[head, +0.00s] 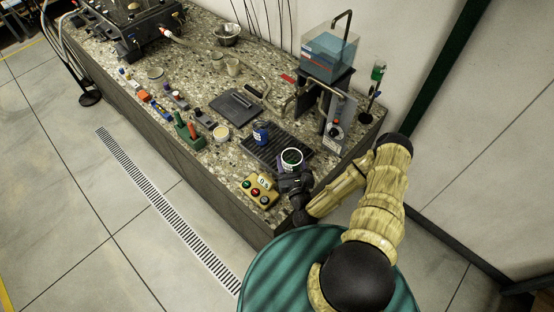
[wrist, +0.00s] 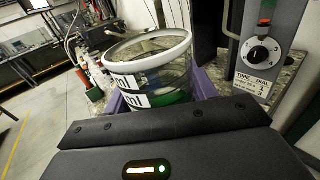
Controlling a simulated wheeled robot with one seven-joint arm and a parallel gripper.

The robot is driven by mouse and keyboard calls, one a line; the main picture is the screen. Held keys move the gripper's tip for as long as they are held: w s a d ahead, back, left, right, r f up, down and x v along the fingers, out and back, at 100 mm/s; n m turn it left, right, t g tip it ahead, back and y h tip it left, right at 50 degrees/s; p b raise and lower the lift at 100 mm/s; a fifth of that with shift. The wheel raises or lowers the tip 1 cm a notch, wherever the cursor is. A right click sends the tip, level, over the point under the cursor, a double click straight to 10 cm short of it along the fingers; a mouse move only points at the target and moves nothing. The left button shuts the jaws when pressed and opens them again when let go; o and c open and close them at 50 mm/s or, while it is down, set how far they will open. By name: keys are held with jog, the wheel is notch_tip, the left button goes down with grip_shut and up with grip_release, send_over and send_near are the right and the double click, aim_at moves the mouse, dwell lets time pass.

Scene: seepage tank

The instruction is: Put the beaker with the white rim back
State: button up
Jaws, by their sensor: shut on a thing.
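The beaker with the white rim (head: 291,157) is at the front right of the speckled counter. It is clear, with black-and-white label patches and some green at its lower part. It shows large in the wrist view (wrist: 150,65), upright or nearly so. My gripper (head: 289,176) is shut on it; purple finger parts (wrist: 203,85) show at its sides in the wrist view. The beaker's base is hidden, so I cannot tell whether it touches the surface. A dark ribbed mat (head: 262,160) lies just behind and left of it.
A blue container (head: 261,133) stands on the mat. A yellow button box (head: 260,190) is close left of my gripper. A panel with a timer dial (head: 336,130) stands close right; the dial (wrist: 262,54) shows in the wrist view. A water tank (head: 328,52) stands behind.

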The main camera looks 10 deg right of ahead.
dwell(0.3)
jog(key=f+b, duration=0.1)
jog(key=b, duration=0.1)
jog(key=d+f+n+y+b, duration=0.1)
jog(key=b, duration=0.1)
jog(key=w+d+f+b, duration=0.1)
jog(key=b, duration=0.2)
jog(key=shift+f+y, duration=0.1)
jog(key=shift+y, duration=0.3)
jog(key=s+d+f+n+g+y+b, duration=0.1)
jog(key=f+b, duration=0.6)
jog(key=b, duration=1.1)
jog(key=s+d+n+y, duration=0.1)
jog(key=d+n+y, duration=0.1)
jog(key=d+y, duration=0.1)
jog(key=shift+d+f+y, duration=0.4)
jog(key=shift+y, duration=0.1)
jog(key=shift+n, duration=0.3)
jog(key=x, duration=0.8)
jog(key=p+x, duration=0.1)
jog(key=x, duration=0.8)
jog(key=shift+a+f, duration=0.1)
jog(key=shift+f, duration=0.1)
